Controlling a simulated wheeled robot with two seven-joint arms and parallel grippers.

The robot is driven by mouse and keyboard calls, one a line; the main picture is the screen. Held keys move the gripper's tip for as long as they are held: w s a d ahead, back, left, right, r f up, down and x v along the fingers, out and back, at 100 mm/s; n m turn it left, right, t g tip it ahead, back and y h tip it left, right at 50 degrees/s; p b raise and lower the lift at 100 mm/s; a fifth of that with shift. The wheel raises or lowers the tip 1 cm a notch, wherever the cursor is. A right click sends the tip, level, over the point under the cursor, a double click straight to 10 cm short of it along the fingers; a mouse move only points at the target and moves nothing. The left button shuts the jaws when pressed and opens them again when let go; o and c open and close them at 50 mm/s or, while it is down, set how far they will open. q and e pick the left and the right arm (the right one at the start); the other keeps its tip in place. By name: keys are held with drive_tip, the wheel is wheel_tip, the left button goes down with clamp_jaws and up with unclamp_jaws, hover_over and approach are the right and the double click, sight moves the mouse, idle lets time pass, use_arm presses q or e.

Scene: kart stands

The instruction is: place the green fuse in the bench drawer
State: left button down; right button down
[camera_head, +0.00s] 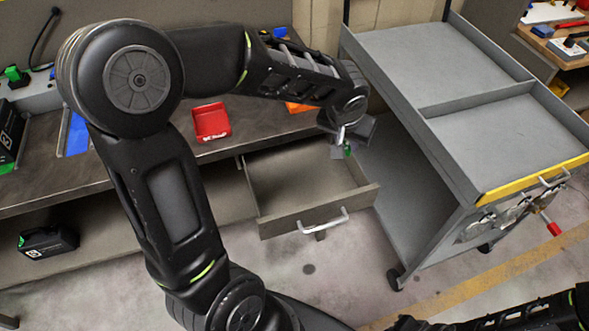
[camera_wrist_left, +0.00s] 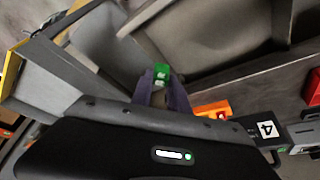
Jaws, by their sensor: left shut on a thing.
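The bench drawer (camera_head: 295,185) is pulled out from under the bench and looks empty in the head view. My left gripper (camera_head: 345,140) is above the drawer's right rear part, near its right wall. It is shut on the green fuse (camera_head: 348,150), which hangs at the fingertips. In the left wrist view the green fuse (camera_wrist_left: 161,72) sticks out between the two fingertips. The grey drawer (camera_wrist_left: 205,30) appears beyond it. My right arm shows at the bottom right of the head view, but its gripper's fingers cannot be made out.
The bench top (camera_head: 245,135) holds a red bin (camera_head: 211,121) and an orange bin (camera_head: 298,107). A grey cart (camera_head: 505,130) with a yellow edge stands close to the drawer's right. A black case (camera_head: 48,241) lies on the lower shelf. Floor before the drawer is clear.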

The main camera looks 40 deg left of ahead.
use_arm(q)
drive_tip(key=s+a+f+n+y+b, duration=0.1)
drive_tip(key=s+a+f+n+b, duration=0.4)
drive_tip(key=s+a+f+b, duration=0.3)
drive_tip(key=s+b, duration=0.2)
drive_tip(key=shift+s+a+f+g+y, duration=0.2)
drive_tip(key=shift+s+f+g+y, duration=0.15)
drive_tip(key=shift+f+g+y, duration=0.05)
drive_tip(key=shift+w, duration=0.1)
approach(295, 159)
drive_tip(key=shift+s+d+f, duration=0.3)
drive_tip(key=shift+s+f, duration=0.35)
drive_tip(key=shift+f, duration=0.25)
drive_tip(key=shift+w+a+f, duration=0.2)
drive_tip(key=shift+w, duration=0.1)
drive_tip(key=shift+w+a+f+p, duration=0.35)
drive_tip(key=shift+w+a+f, duration=0.3)
drive_tip(key=shift+w+f, duration=0.4)
